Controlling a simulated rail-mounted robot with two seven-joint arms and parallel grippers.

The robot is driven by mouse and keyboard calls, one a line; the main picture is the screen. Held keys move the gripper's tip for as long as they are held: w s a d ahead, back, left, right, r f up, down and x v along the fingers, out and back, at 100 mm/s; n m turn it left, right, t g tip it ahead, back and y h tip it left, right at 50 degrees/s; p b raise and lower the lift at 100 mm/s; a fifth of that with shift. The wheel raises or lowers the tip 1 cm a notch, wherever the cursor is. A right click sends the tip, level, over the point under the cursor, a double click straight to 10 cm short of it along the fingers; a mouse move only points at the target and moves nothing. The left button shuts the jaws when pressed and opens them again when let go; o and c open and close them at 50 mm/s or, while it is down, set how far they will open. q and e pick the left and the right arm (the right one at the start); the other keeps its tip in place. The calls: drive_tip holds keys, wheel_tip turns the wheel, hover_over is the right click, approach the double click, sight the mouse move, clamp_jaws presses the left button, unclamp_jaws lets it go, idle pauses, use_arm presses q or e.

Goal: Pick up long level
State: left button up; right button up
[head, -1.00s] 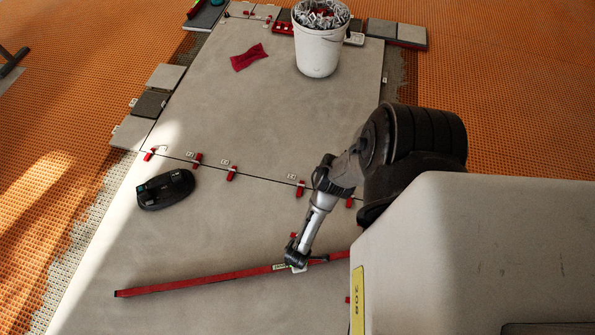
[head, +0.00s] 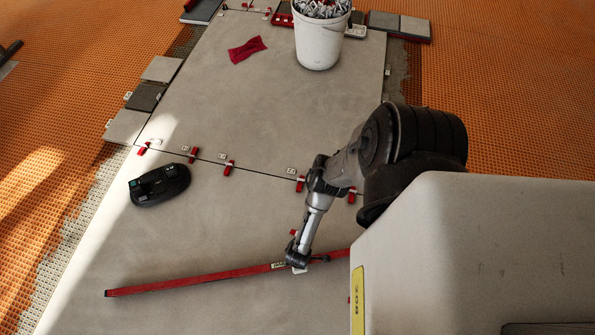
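The long level (head: 190,283) is a thin red bar with a small pale label. It lies slantwise across the near grey tile in the head view, its right end hidden behind my own body. My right gripper (head: 298,262) is at the level, to the right of its visible middle, with the arm reaching down from the right. The fingers overlap the bar and are too small to tell whether they are shut on it. No clear gap shows between the bar and the tile. My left gripper is out of view.
Red levelling clips (head: 229,168) line the tile joint beyond the level. A black device (head: 160,186) sits on the near tile to the left. A white bucket (head: 318,45) and a red cloth (head: 247,49) are on the far tile. Orange matting (head: 60,110) surrounds the tiles.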

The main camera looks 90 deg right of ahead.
drive_tip(key=c, duration=0.4)
clamp_jaws()
drive_tip(key=shift+a+r, duration=0.1)
